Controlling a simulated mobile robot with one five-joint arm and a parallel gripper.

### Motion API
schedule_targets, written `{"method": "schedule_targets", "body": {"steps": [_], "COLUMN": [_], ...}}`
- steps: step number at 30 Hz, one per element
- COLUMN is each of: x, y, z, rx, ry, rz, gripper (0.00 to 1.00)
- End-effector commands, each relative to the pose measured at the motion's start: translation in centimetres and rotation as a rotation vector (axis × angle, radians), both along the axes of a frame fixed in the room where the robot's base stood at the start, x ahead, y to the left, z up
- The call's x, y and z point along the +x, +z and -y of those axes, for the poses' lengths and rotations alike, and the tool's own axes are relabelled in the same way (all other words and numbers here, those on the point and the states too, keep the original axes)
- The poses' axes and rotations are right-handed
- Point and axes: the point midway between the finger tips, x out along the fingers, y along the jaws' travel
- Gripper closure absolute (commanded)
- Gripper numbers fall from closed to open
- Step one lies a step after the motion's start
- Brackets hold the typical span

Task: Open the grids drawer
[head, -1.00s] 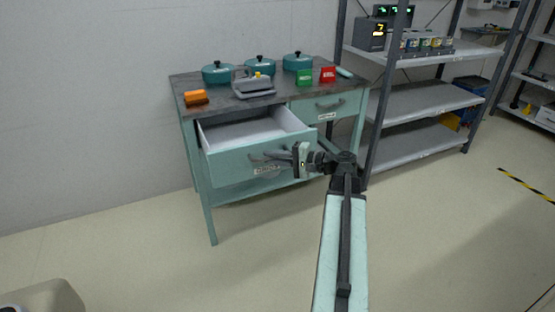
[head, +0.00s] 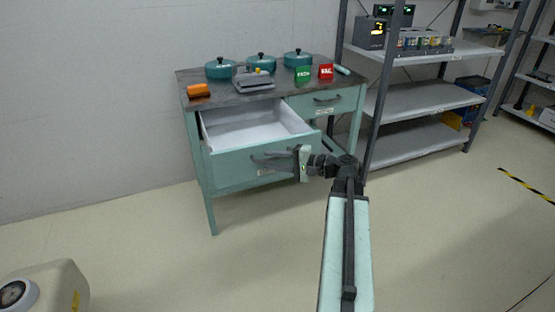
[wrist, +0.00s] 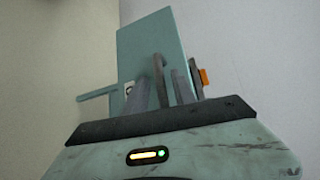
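The teal drawer (head: 229,169) on the left of the cart stands well out, its pale inside empty. Its label, below the dark handle (head: 258,159), is partly covered and too small to read. My gripper (head: 281,160) is at the right part of this handle, its dark fingers shut on it as far as I can tell.
On the cart top (head: 225,92) are teal lidded pots (head: 260,63), an orange block (head: 198,90), a grey device (head: 254,81), and a green (head: 303,74) and a red sign (head: 326,71). A shelf rack (head: 425,98) stands close right. A beige rounded object (head: 62,285) is at the lower left. Floor in front is clear.

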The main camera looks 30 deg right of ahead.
Motion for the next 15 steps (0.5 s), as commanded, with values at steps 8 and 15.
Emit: {"method": "schedule_targets", "body": {"steps": [8, 15], "x": [0.0, -2.7], "y": [0.0, 0.6], "z": [0.3, 2.1], "rx": [0.000, -0.001], "ry": [-0.005, -0.009], "rz": [0.001, 0.001], "gripper": [0.66, 0.66]}}
